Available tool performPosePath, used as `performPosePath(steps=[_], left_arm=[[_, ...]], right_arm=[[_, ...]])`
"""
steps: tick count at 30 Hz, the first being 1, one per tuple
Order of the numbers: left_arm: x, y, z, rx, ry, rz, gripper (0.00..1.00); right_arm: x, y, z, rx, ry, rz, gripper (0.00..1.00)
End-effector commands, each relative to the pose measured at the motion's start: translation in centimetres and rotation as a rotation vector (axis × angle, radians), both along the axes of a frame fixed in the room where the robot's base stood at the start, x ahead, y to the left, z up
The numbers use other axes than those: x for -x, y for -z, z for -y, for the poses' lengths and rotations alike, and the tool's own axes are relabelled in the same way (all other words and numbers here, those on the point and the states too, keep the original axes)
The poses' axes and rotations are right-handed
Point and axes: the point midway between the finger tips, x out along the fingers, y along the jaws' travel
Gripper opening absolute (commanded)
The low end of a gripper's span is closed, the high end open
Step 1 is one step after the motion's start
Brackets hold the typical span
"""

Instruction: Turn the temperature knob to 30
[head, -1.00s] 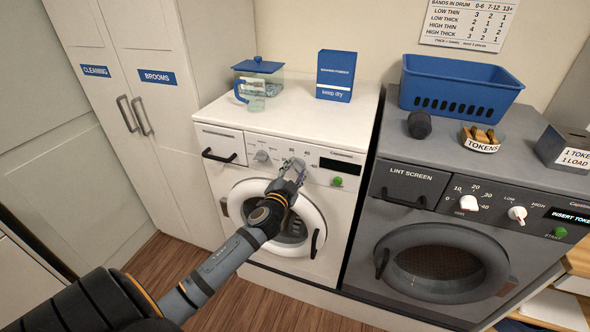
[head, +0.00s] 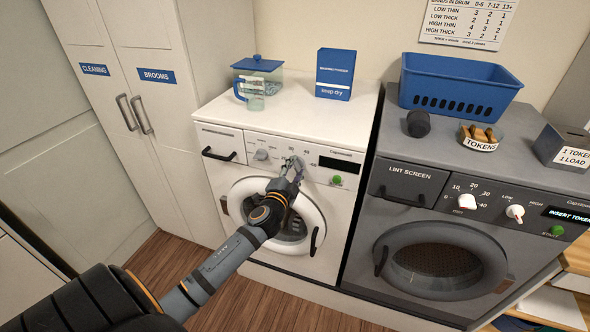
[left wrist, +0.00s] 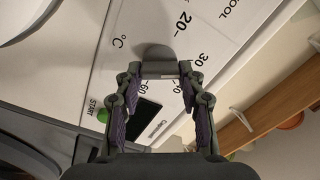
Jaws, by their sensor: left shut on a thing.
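The white washer (head: 330,212) stands left of the grey dryer. Its front panel carries the temperature knob, which my left gripper covers in the head view. My left gripper (head: 292,165) is at the panel, shut on the knob. In the left wrist view the grey knob (left wrist: 159,69) sits between the two fingertips. The panel there shows a °C mark and a scale (left wrist: 186,52) with 20, 30 and 60 around the knob. I cannot tell which number the knob points to. My right gripper is not in view.
Left of the gripper is another washer knob (head: 262,155); right are a dark display (head: 339,164) and green start button (head: 336,180). The round door (head: 238,205) is below. The grey dryer (head: 400,225) has its own knobs. A box (head: 335,72) and blue-lidded container (head: 257,65) stand on the washer.

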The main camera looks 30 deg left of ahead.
Motion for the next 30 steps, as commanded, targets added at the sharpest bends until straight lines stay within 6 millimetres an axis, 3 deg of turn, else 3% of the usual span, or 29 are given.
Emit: performPosePath(steps=[2,3,7,19,30], left_arm=[[0.0,0.1,0.0,0.001,0.0,-0.001,0.08],[0.0,0.1,0.0,0.001,0.0,-0.001,0.43],[0.0,0.1,0.0,0.001,0.0,-0.001,0.61],[0.8,0.2,0.2,-0.002,-0.001,-0.003,0.62],[8.9,0.2,2.2,-0.001,0.003,-0.006,0.62]], right_arm=[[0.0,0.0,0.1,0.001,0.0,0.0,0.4],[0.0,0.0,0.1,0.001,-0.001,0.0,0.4],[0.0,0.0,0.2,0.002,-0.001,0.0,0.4],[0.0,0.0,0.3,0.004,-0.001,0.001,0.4],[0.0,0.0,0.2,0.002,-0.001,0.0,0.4]])
